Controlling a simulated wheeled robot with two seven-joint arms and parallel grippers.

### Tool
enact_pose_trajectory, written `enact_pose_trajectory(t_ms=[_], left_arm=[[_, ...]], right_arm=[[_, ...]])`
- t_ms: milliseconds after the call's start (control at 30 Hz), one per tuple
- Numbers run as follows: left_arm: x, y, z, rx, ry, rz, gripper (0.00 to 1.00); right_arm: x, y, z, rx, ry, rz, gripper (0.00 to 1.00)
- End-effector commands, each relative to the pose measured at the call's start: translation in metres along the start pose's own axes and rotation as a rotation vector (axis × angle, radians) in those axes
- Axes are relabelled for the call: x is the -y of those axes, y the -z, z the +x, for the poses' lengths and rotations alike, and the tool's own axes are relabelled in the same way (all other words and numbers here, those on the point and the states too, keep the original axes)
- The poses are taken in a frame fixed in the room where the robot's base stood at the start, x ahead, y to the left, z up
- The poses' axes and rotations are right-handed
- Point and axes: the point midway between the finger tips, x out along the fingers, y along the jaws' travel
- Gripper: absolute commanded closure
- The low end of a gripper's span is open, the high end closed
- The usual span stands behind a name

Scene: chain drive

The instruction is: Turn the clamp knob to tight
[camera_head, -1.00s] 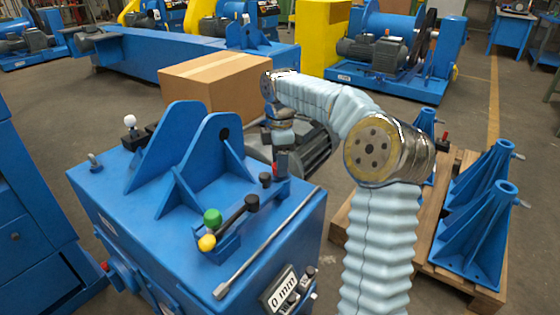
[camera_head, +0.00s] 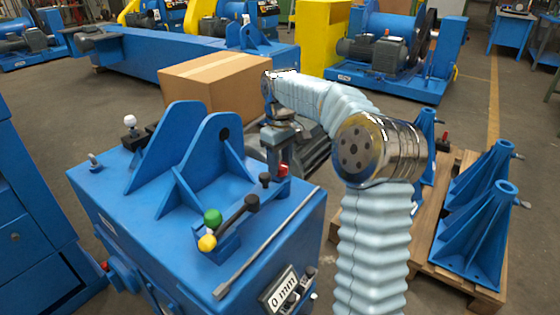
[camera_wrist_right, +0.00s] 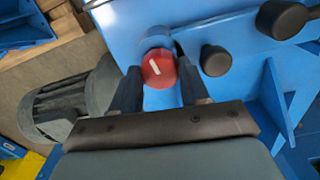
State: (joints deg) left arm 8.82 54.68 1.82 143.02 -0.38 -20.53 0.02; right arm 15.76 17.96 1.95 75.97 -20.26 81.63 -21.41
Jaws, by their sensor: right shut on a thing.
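The red clamp knob (camera_wrist_right: 158,69) with a white mark line sits between the two fingers of my right gripper (camera_wrist_right: 160,88) in the right wrist view. The fingers are closed on its sides. In the head view my right gripper (camera_head: 281,170) points down at the rear right of the blue machine top, and the red knob (camera_head: 283,170) shows only partly beside it. The white line on the knob runs at a slant in the wrist view. My left gripper is not in view.
Black knobs (camera_wrist_right: 216,60) stand close beside the red knob. A green ball (camera_head: 212,216) and a yellow ball (camera_head: 207,242) sit on the machine top (camera_head: 130,210). Blue upright plates (camera_head: 210,150) stand to the left, a cardboard box (camera_head: 215,82) behind, a grey motor (camera_wrist_right: 70,100) beside.

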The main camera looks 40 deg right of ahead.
Motion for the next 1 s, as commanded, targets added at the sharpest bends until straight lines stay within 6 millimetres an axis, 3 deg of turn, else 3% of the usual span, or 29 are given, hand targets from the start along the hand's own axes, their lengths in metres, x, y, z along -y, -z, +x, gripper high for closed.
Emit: enact_pose_trajectory(t_ms=[1000], left_arm=[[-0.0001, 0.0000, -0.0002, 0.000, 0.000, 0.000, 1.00]], right_arm=[[-0.0003, 0.0008, -0.0013, -0.005, -0.001, 0.963, 0.85]])
